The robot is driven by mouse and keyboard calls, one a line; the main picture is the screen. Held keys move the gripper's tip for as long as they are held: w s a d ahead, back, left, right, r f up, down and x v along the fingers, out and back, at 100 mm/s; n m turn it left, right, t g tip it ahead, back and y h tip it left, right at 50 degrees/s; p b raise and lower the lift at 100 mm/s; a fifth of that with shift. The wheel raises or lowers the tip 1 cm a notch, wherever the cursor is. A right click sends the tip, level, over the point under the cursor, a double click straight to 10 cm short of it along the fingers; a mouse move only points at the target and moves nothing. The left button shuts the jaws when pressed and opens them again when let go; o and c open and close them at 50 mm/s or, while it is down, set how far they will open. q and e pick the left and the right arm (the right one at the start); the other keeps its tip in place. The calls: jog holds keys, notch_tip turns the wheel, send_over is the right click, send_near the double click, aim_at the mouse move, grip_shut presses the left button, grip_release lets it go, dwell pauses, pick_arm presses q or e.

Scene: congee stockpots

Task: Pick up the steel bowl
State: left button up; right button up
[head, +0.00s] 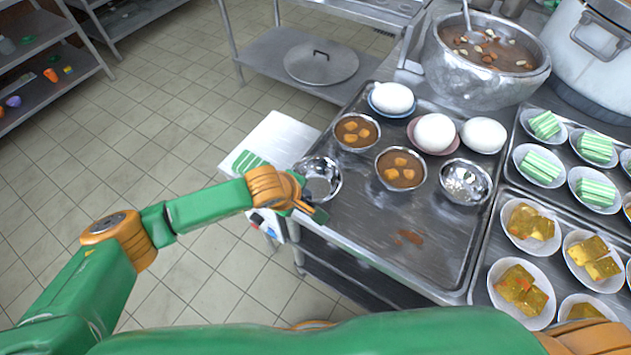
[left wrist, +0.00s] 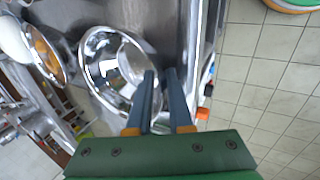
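An empty steel bowl (head: 322,176) stands at the left edge of the dark metal tray on the counter. It also shows in the left wrist view (left wrist: 112,68), large and just left of the fingers. My left gripper (head: 314,208) is at the bowl's near side. In the left wrist view the left gripper (left wrist: 160,85) is open with a narrow gap. One finger overlaps the bowl's inside and the other lies outside the rim; contact cannot be told. A second steel bowl (head: 466,182) with pale bits in it stands farther right. My right gripper is not in view.
Two steel bowls of brown congee with orange cubes (head: 357,131) (head: 402,168) and several white round items (head: 435,133) share the tray (head: 385,270). A large pot (head: 480,75) stands behind. Plates of green and yellow cakes (head: 530,222) fill the right. Floor lies left.

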pick_arm(q)
grip_shut()
dwell(1.4)
